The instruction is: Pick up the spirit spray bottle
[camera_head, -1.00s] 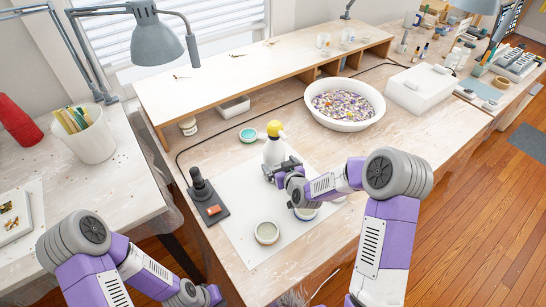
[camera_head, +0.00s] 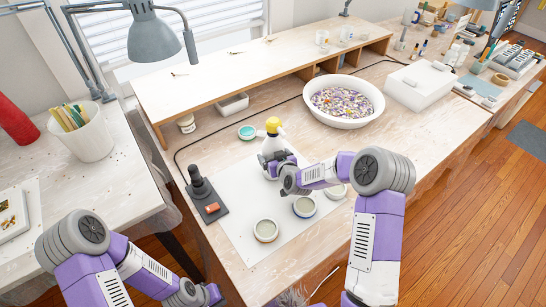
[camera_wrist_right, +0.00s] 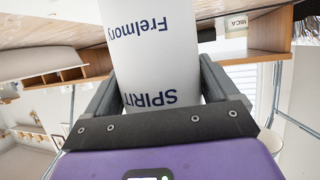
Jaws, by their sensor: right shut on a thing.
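The spirit spray bottle (camera_head: 272,146) is white with a yellow spray head and looks upright over the pale mat in the head view. In the right wrist view its white body (camera_wrist_right: 152,60) carries dark "SPIRIT" lettering, which appears upside down. My right gripper (camera_head: 283,165) is shut on the bottle's body, with a finger on each side. The gripper and wrist hide the bottle's lower part, so I cannot tell how far its base is from the mat. My left gripper (camera_head: 205,294) hangs low at the bottom edge, away from the bottle; its jaws are unclear.
Several shallow round pots, one nearest the front (camera_head: 265,230), stand on the mat (camera_head: 238,205). A black stand (camera_head: 207,205) with an orange block is left of them. A teal-topped jar (camera_head: 247,132) and a white basin (camera_head: 343,104) of coloured bits stand behind. Bench on the right is mostly clear.

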